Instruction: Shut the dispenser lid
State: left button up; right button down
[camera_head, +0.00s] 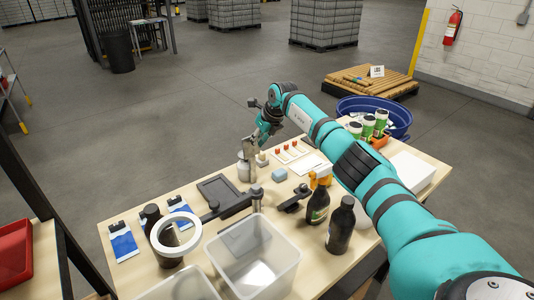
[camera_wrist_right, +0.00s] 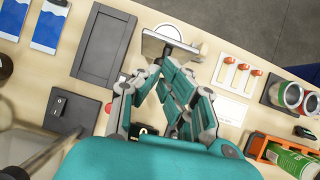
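The dispenser (camera_head: 244,170) is a small pale container near the far edge of the table, left of the middle. In the right wrist view a grey metal plate, which looks like its lid (camera_wrist_right: 153,47), lies just beyond my fingertips, with a white round part behind it. I cannot tell how far the lid is tilted. My right gripper (camera_head: 252,149) points down right at the dispenser. In the wrist view the fingertips of the right gripper (camera_wrist_right: 160,70) come together beside the plate, with nothing visible between them. Contact with the lid is unclear. My left gripper is out of view.
A dark tray (camera_head: 220,190) lies left of the dispenser. Small red-tipped items (camera_head: 291,150) lie right of it. A clear bin (camera_head: 252,258), a ring lamp (camera_head: 176,233) and dark bottles (camera_head: 340,226) stand nearer. Green cans (camera_head: 368,126) stand at the right.

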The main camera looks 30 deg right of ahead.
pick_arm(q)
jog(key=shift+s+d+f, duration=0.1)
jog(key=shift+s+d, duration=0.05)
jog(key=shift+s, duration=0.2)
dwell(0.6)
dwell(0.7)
